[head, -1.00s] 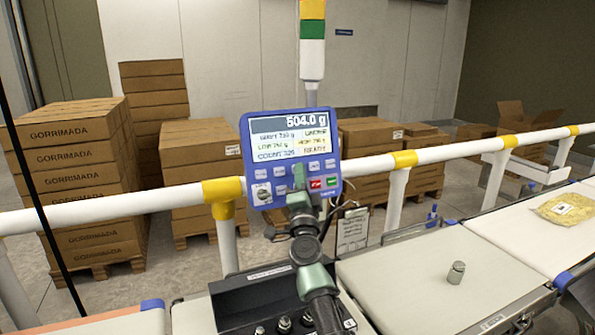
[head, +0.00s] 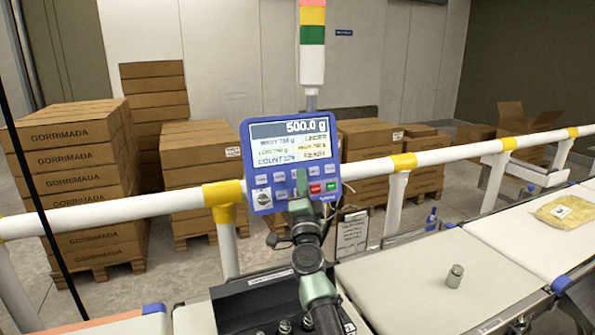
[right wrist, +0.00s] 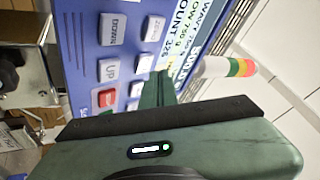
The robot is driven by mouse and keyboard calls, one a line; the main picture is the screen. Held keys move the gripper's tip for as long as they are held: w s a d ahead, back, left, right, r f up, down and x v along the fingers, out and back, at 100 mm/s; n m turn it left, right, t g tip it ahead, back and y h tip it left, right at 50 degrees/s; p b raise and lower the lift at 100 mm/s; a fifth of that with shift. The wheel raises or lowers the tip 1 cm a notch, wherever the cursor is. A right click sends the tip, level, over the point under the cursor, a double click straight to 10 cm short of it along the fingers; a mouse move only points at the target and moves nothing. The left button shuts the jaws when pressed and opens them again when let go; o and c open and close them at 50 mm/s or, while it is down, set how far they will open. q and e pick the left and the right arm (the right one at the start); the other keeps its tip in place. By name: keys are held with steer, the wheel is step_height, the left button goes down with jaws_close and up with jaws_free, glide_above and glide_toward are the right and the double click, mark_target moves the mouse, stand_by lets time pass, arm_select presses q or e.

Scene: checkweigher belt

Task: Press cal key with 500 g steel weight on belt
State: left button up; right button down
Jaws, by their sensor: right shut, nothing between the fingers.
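The small steel weight (head: 455,276) stands upright on the white belt (head: 400,275), to the right of my arm. My right gripper (head: 301,183) is shut and empty, with its tips at the terminal's keypad. In the right wrist view the shut fingers (right wrist: 160,88) reach up to the keypad (right wrist: 112,68) and hide part of it, so I cannot tell which key they touch. Keys marked UP and DOWN show beside them. My left gripper is not in view.
A white rail with yellow joints (head: 110,209) crosses in front of stacked cartons (head: 75,185). A yellow packet (head: 566,210) lies on the belt at the far right. A black box with knobs (head: 245,305) sits below the terminal. The belt around the weight is clear.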

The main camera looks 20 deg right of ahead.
steer(key=s+p, duration=0.2)
steer(key=s+r+p, duration=0.1)
steer(key=s+p, duration=0.1)
steer(key=s, duration=0.1)
steer(key=shift+a+r, duration=0.15)
steer(key=shift+r, duration=0.05)
steer(key=shift+f, duration=0.15)
stand_by(0.9)
